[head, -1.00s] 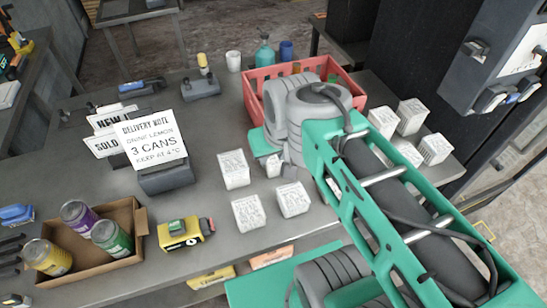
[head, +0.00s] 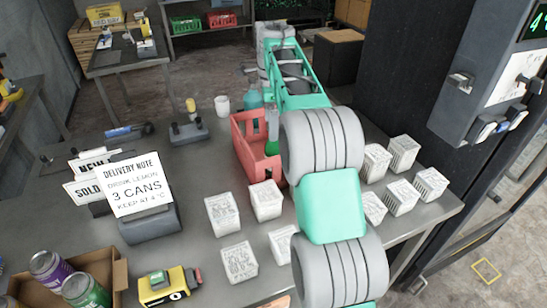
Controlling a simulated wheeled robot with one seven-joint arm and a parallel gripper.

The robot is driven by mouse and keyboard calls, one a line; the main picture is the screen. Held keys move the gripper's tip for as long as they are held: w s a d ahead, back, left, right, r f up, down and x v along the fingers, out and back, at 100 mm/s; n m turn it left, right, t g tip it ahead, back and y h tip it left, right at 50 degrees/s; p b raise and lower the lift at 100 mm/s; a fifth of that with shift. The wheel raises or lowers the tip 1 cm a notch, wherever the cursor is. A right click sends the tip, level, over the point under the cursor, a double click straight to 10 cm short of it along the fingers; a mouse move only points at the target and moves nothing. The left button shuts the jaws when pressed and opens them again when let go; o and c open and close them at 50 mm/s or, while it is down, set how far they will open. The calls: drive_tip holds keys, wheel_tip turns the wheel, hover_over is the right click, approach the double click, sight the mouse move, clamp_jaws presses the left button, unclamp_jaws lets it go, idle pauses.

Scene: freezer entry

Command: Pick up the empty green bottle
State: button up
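A green bottle (head: 272,132) stands in the red crate (head: 246,160) on the table, close to the left side of my arm. My arm covers the crate's right part and whatever is there. A teal bottle (head: 253,97) stands behind the crate, partly hidden by the crate and my arm. I cannot tell from this view whether either bottle is empty. My arm reaches forward over the table past the crate. My gripper does not show; the arm's own links hide it or it is out of sight.
White cartons stand in front of the crate (head: 265,200) and to its right (head: 402,153). A delivery note (head: 137,185) stands at left, above a cardboard box of cans (head: 117,283). A white cup (head: 222,105) stands behind the crate. A dark cabinet borders the table's right.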

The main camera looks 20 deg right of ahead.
sight(271, 149)
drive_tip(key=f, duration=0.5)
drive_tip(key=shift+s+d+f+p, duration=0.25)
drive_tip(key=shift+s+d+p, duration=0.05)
drive_tip(key=shift+p, duration=0.1)
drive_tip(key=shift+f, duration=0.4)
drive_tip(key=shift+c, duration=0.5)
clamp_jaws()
